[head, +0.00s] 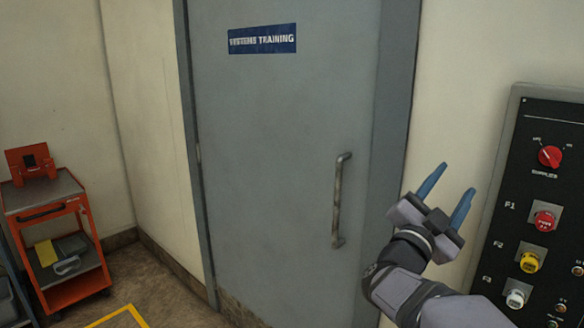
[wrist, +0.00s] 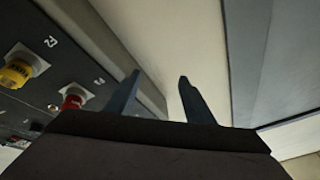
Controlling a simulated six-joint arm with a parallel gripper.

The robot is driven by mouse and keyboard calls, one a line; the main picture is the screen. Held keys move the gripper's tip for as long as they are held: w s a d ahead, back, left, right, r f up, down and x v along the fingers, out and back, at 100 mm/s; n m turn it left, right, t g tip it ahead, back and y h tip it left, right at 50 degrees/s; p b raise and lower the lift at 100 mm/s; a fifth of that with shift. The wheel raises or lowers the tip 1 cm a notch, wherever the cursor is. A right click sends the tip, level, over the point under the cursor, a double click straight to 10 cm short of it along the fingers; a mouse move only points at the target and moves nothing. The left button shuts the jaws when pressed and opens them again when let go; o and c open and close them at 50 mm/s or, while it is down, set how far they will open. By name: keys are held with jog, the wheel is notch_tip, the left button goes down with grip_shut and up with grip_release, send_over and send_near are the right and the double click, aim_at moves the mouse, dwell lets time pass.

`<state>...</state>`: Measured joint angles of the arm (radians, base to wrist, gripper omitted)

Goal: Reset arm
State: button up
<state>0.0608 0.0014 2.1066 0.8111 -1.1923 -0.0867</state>
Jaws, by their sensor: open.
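My gripper (head: 449,180) is raised in front of the wall between the grey door and the black control panel in the head view. Its two blue fingers are spread apart with nothing between them. In the wrist view the two fingers of my gripper (wrist: 159,78) point toward the cream wall and look dark. My arm reaches up from the lower right of the head view. No fingertip is seen touching anything.
A black panel (head: 525,180) with a red knob (head: 550,156) and red, yellow and white fittings stands right of my gripper. A red cart (head: 75,262) stands far left. The floor before the door looks clear.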

jog(key=w+a+f+n+t+y+p, duration=0.2)
jog(key=w+a+f+n+y, duration=0.3)
jog(key=a+f+n+y, duration=0.15)
jog(key=s+a+f+n+g+y+p, duration=0.2)
jog(key=a+f+n+g+y, duration=0.1)
jog(key=a+f+y, duration=0.4)
jog(key=s+a+f+n+g+y+p, duration=0.1)
jog(key=s+a+f+n+g+y, duration=0.2)
jog(key=f, duration=0.5)
jog(key=s+a+f+n+g+p, duration=0.1)
jog(key=s+f+g, duration=0.4)
jog(key=s, duration=0.7)
jog(key=s+a+f+n+g+p, duration=0.2)
jog(key=s+f+n+g, duration=0.2)
jog(key=s, duration=0.8)
jog(key=shift+s+a+f+g+p, duration=0.2)
jog(key=shift+f+g+p, duration=0.3)
jog(key=shift+f, duration=0.45)
jog(key=shift+y, duration=0.25)
